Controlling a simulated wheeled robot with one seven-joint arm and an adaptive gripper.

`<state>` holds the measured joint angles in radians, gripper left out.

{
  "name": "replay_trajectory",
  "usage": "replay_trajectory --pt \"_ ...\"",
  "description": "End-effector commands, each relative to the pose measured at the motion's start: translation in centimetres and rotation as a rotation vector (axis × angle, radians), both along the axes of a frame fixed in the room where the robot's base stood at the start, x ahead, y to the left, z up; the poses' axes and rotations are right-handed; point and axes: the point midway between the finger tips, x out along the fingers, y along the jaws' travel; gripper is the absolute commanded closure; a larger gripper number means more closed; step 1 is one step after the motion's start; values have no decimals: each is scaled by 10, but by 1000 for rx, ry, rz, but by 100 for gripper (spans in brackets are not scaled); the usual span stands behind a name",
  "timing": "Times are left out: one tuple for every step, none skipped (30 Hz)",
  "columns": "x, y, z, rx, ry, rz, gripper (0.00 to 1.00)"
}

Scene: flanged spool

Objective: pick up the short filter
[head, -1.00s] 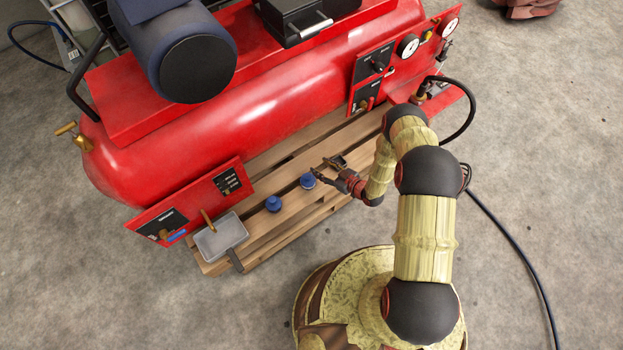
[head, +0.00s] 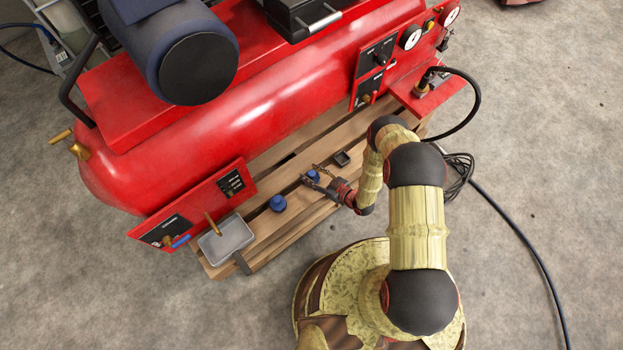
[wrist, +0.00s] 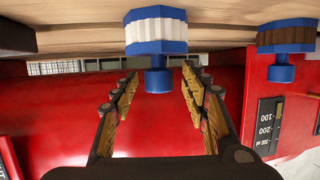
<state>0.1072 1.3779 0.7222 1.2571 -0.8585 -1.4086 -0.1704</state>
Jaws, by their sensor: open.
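Two blue filters stand on the wooden pallet. One (head: 313,176) is at my gripper (head: 310,173); the other (head: 278,203) is farther left. In the wrist view, which looks inverted, the nearer filter has a white ribbed band (wrist: 156,30), and its narrow blue end lies between the lines of my open fingertips (wrist: 160,76). The other filter has a brown band (wrist: 286,35) and stands off to the right. I cannot tell from their sizes which is the short one. My gripper is open and holds nothing; contact with the near filter cannot be made out.
The pallet (head: 268,240) runs along a big red tank (head: 230,125) with control panels. A grey tray (head: 227,240) is at the pallet's left end. A small dark block (head: 341,158) lies just beyond my gripper. A black hose (head: 510,225) lies on the floor at right.

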Motion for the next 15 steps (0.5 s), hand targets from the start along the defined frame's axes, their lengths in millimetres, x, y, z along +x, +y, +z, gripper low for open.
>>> replay_trajectory --pt "5 5 -4 -1 -2 4 55" --pt "9 9 -5 0 -3 4 55" --pt "14 13 -6 0 -3 4 55" --pt "17 16 -8 0 -3 4 55" --pt "19 19 -8 0 -1 3 55" --pt "22 22 -10 0 -1 3 55" --pt "25 24 -11 0 -2 3 55" --pt "27 26 -11 0 -2 3 55" --pt "29 28 -11 0 -1 2 55" --pt "30 29 -11 0 -1 2 55" --pt "31 30 -11 1 0 1 55" --pt "31 30 -11 1 0 1 55" --pt "31 30 -11 1 -1 0 55" --pt "31 30 -11 1 0 0 55" --pt "31 30 -11 1 1 0 55"
